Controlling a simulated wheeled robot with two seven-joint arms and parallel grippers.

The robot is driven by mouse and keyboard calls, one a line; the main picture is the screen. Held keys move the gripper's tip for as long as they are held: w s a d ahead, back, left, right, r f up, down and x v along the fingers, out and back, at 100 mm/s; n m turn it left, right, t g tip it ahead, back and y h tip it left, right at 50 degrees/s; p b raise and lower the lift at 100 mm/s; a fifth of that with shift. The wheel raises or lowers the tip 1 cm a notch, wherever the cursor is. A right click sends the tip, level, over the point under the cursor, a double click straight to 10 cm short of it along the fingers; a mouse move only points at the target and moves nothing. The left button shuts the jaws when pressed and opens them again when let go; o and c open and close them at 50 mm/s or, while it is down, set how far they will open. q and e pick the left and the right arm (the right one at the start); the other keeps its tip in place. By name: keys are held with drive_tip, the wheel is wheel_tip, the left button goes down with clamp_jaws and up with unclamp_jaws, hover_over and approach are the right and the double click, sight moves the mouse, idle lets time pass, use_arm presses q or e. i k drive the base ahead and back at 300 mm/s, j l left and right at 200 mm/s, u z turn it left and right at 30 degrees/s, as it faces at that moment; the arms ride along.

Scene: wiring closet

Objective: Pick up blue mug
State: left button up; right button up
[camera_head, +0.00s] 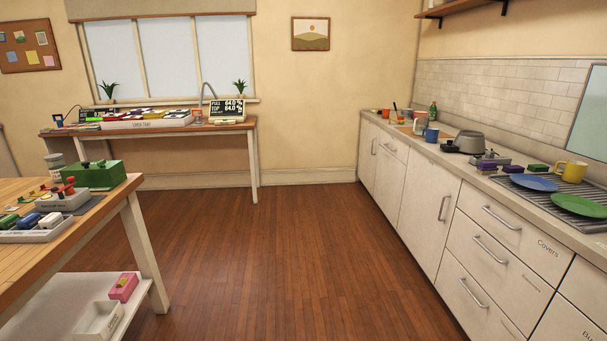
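A small blue mug (431,135) stands upright on the right-hand counter, about midway along it and near its front edge. A pale jug-like item (420,126) is just behind and left of it. A grey appliance (468,141) stands to its right, apart from it. Whether the mug has a handle is too small to tell. Neither of my grippers shows in the head view.
The counter (447,158) also holds a yellow mug (571,171), a blue plate (533,182) and a green plate (580,205). A wooden table (100,212) is at the left, a desk (160,131) under the window. The floor (250,250) between is clear.

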sight(432, 134)
drive_tip(key=i+z, duration=0.2)
drive_tip(key=i, duration=0.3)
drive_tip(key=i+z, duration=0.15)
drive_tip(key=i, duration=0.35)
drive_tip(key=i+j+z, duration=0.2)
drive_tip(key=i, duration=0.3)
drive_tip(key=i+z, duration=0.15)
drive_tip(key=i, duration=0.3)
drive_tip(key=i+j+z, duration=0.2)
drive_tip(key=i, duration=0.3)
drive_tip(key=j, duration=0.1)
